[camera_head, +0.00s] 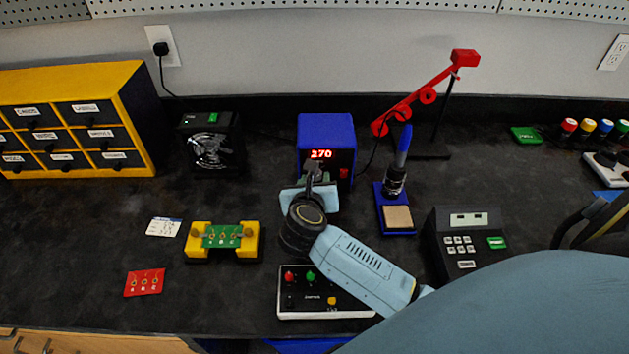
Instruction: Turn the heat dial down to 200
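The blue soldering station (326,128) stands at the back middle of the bench. Its red display (321,154) appears to read 270. My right arm comes in from the lower right, and my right gripper (314,172) is at the lower front of the station. The gripper covers that part of the front, so the heat dial is hidden. I cannot tell whether the fingers touch the dial or how far apart they are. My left gripper is not in view.
The soldering iron in its holder (394,180) stands just right of the station. A control box (300,300) lies below my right wrist. A yellow board holder (252,242) and a black fan (211,146) are to the left.

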